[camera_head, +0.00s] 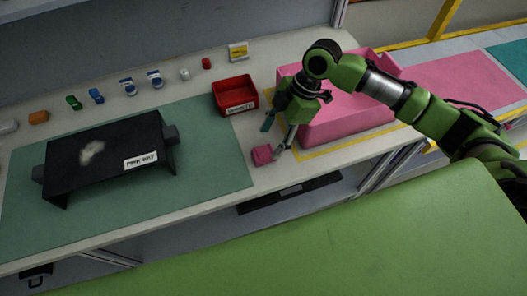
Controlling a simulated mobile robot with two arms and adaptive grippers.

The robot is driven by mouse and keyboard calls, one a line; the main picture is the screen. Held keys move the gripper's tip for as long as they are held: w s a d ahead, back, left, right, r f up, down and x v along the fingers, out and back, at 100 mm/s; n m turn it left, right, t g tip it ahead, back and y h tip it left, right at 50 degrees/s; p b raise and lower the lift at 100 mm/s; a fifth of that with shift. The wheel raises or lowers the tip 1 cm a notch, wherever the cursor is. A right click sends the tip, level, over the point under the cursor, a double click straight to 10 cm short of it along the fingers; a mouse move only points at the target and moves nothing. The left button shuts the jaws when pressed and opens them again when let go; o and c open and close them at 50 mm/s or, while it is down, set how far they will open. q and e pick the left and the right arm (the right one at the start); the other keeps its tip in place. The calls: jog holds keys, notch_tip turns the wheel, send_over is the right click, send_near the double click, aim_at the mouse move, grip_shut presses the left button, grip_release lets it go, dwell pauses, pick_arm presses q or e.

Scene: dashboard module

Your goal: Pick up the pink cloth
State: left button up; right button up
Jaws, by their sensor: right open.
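The pink cloth (262,155) is a small folded block lying on the pale worktop near its front edge, just right of the green mat. My right gripper (277,138) comes in from the right on a green arm and points down at the cloth. It is open, with one finger above and behind the cloth and the other close to the cloth's right side. I cannot tell whether that finger touches it. My left gripper is not in view.
A pink bin (345,118) stands right behind the gripper. A red tray (236,95) is at the back. A black dashboard module (105,158) sits on the green mat (215,160). Several small coloured parts line the back. The worktop's front edge is close to the cloth.

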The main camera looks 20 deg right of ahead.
aim_at(265, 152)
jog(key=shift+s+a+f, duration=0.1)
jog(key=shift+a+f, duration=0.15)
jog(key=shift+f, duration=0.25)
jog(key=p+x, duration=0.2)
jog(key=x, duration=0.2)
jog(key=shift+f, duration=0.4)
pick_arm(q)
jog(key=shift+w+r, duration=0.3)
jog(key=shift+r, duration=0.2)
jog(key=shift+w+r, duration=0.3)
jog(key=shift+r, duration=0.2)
pick_arm(e)
jog(key=c, duration=1.2)
